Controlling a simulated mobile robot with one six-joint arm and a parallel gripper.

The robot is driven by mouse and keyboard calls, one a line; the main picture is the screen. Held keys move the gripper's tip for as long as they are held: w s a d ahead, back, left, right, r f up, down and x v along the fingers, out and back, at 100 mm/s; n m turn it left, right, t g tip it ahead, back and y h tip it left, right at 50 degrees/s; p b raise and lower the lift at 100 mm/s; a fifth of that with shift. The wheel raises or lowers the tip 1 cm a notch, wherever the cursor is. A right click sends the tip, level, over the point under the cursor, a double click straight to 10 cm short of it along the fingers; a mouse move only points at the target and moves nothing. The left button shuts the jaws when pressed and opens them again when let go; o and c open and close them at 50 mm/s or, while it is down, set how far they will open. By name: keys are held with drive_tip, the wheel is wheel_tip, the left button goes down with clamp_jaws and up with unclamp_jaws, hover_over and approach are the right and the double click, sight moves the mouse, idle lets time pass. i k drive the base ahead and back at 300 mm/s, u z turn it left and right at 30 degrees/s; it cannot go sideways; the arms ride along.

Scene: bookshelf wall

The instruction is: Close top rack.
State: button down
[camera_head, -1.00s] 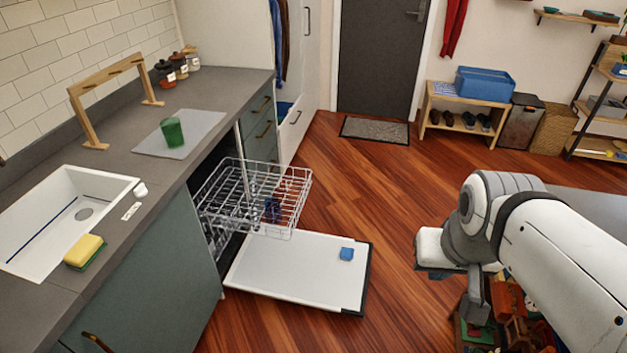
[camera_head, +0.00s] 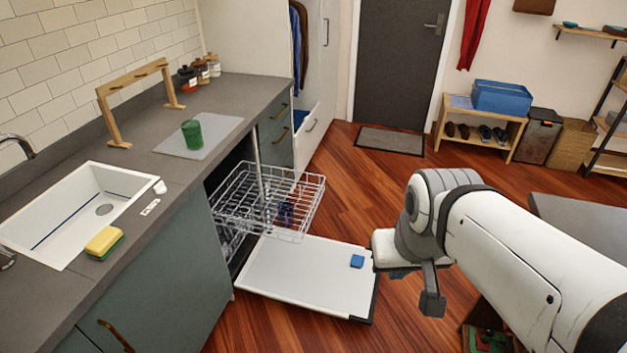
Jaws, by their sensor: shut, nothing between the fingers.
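The top rack (camera_head: 270,205) is a white wire basket pulled out of the dishwasher under the counter. It juts to the right over the open white dishwasher door (camera_head: 300,278), which lies flat and low. A dark blue item (camera_head: 286,212) shows through the rack's wires; whether it sits in the rack or below cannot be told. My gripper (camera_head: 432,303) hangs at the arm's end, right of the door and rack in the picture. It is shut and empty, apart from the rack. The lower rack is partly hidden inside the dishwasher.
Free wooden floor (camera_head: 350,190) lies beyond the rack. A grey table (camera_head: 580,220) stands at the right.

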sight(307, 182)
drive_tip(key=z, duration=0.05)
drive_tip(key=i, duration=1)
drive_tip(key=u, duration=0.05)
